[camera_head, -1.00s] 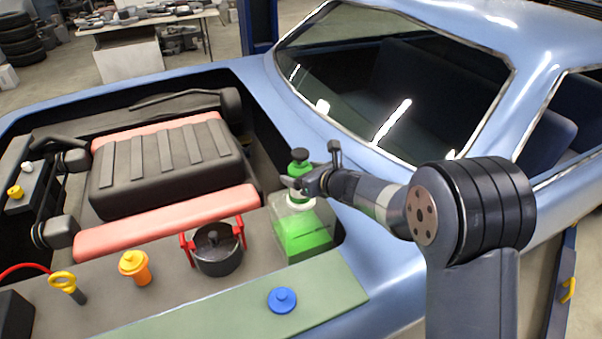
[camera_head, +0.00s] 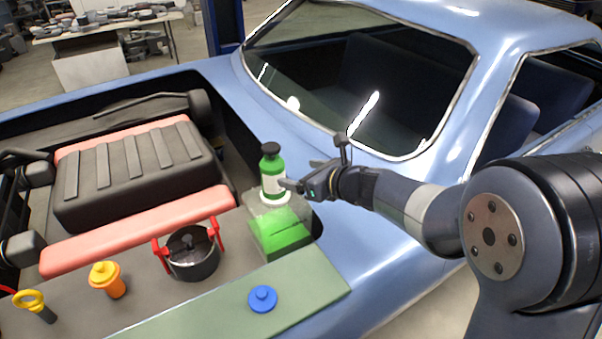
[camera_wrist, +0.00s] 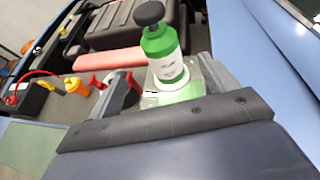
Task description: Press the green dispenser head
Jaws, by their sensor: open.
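The green dispenser head is a green bottle-shaped piece (camera_head: 270,171) with a black knob (camera_head: 270,148) on top and a pale label. It stands upright on a clear reservoir (camera_head: 283,228) holding green liquid, in the engine bay's near right corner. My gripper (camera_head: 291,187) is open, right beside the head's lower part and label in the head view; I cannot tell if it touches. In the wrist view the green head (camera_wrist: 161,50) stands upright beyond and between my gripper's fingers (camera_wrist: 175,88), with the black knob (camera_wrist: 149,13) above them.
A black pot with red clamps (camera_head: 192,253), an orange cap (camera_head: 106,279), a yellow ring handle (camera_head: 31,301) and a blue cap (camera_head: 262,298) stand left and in front. The windshield (camera_head: 362,80) rises behind. Open air lies above the head.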

